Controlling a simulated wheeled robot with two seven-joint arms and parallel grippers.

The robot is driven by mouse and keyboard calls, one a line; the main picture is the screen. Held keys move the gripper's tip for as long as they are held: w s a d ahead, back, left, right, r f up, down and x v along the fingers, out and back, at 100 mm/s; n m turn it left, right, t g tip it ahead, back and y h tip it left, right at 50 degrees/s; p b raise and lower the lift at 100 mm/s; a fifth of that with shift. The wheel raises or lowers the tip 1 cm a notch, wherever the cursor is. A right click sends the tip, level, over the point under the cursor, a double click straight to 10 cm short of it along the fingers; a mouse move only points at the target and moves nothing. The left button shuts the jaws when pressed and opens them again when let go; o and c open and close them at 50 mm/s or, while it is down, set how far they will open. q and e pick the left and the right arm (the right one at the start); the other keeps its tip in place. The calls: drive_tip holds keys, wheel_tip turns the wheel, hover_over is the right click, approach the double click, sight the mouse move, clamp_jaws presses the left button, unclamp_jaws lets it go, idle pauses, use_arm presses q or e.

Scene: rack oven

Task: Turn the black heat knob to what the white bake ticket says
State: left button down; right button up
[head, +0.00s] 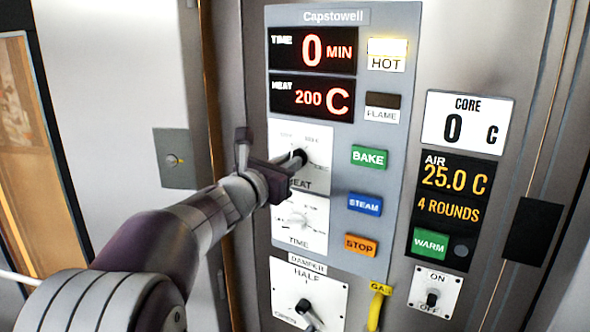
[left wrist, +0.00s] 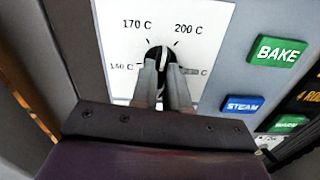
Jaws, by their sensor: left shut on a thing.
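The black heat knob (head: 299,157) is on its white dial plate marked HEAT (head: 322,176). In the left wrist view the knob (left wrist: 161,51) sits between 170 C and 200 C marks, with 140 C at left and a partly hidden mark at right. My left gripper (head: 288,164) is shut on the knob; its fingers (left wrist: 164,80) cover much of it, so the pointer's exact direction is unclear. The heat display (head: 311,97) reads 200 C. No white bake ticket is in view. My right gripper is not in view.
The time display (head: 312,50) reads 0 MIN. The time dial (head: 300,222) lies below, partly behind my gripper. BAKE (head: 369,157), STEAM (head: 364,204) and STOP (head: 360,245) buttons are close at right. A damper knob (head: 306,309) and yellow gas handle (head: 377,308) are lower.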

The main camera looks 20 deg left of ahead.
use_arm(q)
drive_tip(key=shift+f+m+b, duration=0.35)
drive_tip(key=shift+m+b, duration=0.15)
drive_tip(key=m+b, duration=0.4)
drive_tip(key=b, duration=0.1)
drive_tip(key=shift+r+m, duration=0.1)
drive_tip(key=shift+m, duration=0.2)
idle(0.4)
